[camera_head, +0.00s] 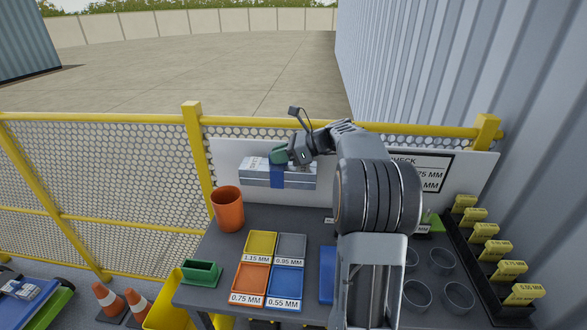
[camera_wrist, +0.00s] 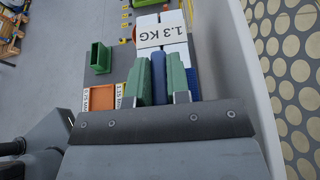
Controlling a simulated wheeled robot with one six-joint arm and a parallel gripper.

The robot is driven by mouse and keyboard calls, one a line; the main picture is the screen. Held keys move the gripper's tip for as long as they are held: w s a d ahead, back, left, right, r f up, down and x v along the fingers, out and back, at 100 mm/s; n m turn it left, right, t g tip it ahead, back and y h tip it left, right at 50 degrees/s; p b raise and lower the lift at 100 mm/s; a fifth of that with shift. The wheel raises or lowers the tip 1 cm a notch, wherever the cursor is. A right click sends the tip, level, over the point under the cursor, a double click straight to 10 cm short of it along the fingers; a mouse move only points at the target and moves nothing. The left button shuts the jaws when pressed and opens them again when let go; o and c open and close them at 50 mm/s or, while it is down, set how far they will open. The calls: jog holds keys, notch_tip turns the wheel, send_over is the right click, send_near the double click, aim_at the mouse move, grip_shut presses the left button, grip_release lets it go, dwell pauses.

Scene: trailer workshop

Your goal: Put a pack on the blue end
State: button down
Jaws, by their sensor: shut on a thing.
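My gripper (camera_head: 282,155) is shut on a pack (camera_head: 256,178) with white and grey sides and a blue band. The pack hangs level in front of the white board, above the back of the table. In the wrist view, the green fingers of my gripper (camera_wrist: 160,75) close on the blue band, and the white pack (camera_wrist: 150,22) shows "1.3 KG". At the lower left in the head view, a blue surface (camera_head: 12,307) with a green edge carries another pack (camera_head: 22,288). A blue panel (camera_head: 327,272) on the table is partly hidden by my arm.
The dark table (camera_head: 290,220) holds an orange cup (camera_head: 228,208), a green bin (camera_head: 201,273), labelled colour trays and grey cups (camera_head: 459,297). A yellow mesh fence (camera_head: 120,180) runs behind and left. Traffic cones (camera_head: 107,298) and a yellow bin (camera_head: 165,312) stand left of the table.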

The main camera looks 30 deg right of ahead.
notch_tip(320, 180, down, 16)
dwell(0.8)
jog(key=shift+f, duration=0.1)
jog(key=c, duration=1.5)
grip_release()
jog(key=shift+f, duration=0.25)
jog(key=shift+c, duration=0.2)
jog(key=o, duration=0.4)
jog(key=shift+s+r, duration=0.1)
jog(key=shift+o, duration=0.2)
